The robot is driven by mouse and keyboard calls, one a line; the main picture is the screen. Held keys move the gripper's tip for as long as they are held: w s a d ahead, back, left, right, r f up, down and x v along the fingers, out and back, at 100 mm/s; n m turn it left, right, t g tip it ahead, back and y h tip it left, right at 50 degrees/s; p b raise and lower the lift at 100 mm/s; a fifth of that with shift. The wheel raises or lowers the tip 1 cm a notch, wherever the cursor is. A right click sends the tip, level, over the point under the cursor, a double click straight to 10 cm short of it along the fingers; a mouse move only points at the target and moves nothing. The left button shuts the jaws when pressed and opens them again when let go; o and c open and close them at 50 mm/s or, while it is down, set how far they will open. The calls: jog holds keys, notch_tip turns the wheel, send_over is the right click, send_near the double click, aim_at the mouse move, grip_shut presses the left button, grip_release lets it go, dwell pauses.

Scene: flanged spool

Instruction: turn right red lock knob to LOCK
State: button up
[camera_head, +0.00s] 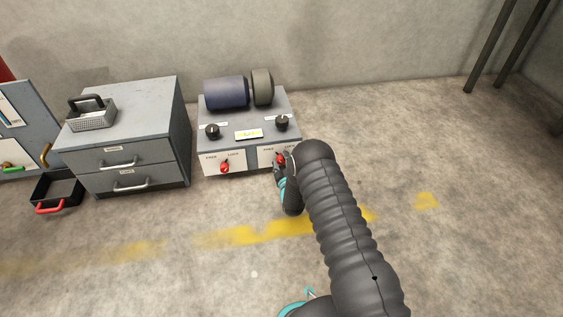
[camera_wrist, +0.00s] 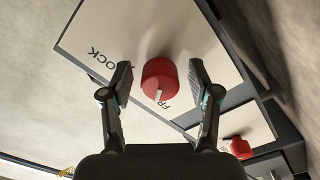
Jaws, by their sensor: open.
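The right red lock knob (camera_head: 281,159) is on the front panel of the grey machine, partly hidden by my gripper in the head view. In the wrist view the red knob (camera_wrist: 159,72) stands between my fingers, with a gap on each side. Its white pointer mark (camera_wrist: 158,96) faces the partly hidden label starting "FR". The word LOCK (camera_wrist: 102,58) is to the left on the same white plate. My gripper (camera_wrist: 160,82) is open around the knob. In the head view my gripper (camera_head: 282,170) is at the right front of the machine.
The left red knob (camera_head: 225,167) is beside it on the same front. Two black knobs (camera_head: 212,131) and a spool (camera_head: 228,93) are on top of the machine. A grey drawer cabinet (camera_head: 130,140) stands left.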

jog(key=shift+w, duration=0.2)
jog(key=c, duration=1.2)
jog(key=shift+o, duration=0.2)
jog(key=shift+d, duration=0.1)
